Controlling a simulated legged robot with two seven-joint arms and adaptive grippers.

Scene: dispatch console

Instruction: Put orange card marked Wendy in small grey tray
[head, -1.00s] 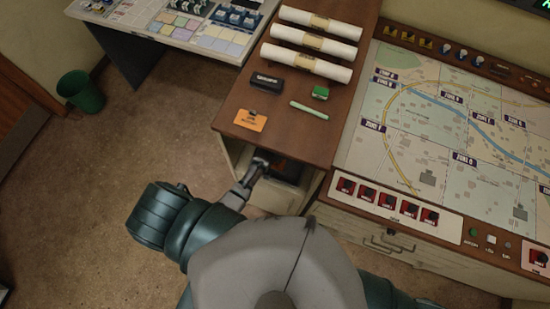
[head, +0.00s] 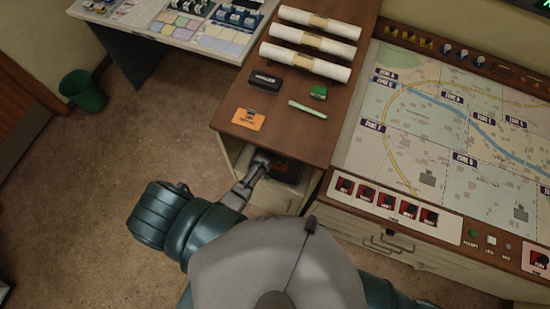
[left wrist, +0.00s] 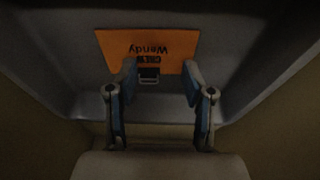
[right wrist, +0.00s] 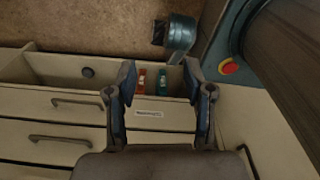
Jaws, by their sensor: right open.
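The orange card marked Wendy (left wrist: 148,50) lies in the grey tray (left wrist: 230,55) in the left wrist view, its text upside down, with a dark clip at its near edge. My left gripper (left wrist: 160,70) is open, its two fingers apart on either side of the clip. In the head view the left gripper (head: 264,160) reaches into the open compartment under the brown top, where the dark tray (head: 291,173) is partly hidden. My right gripper (right wrist: 158,72) is open and empty in the right wrist view; the head view does not show it.
Another orange card (head: 248,119) lies on the brown top (head: 230,95), beside a black object (head: 265,80), a green block (head: 318,92) and a pale green stick (head: 307,109). An open drawer (right wrist: 60,70) with red and green items lies below my right gripper.

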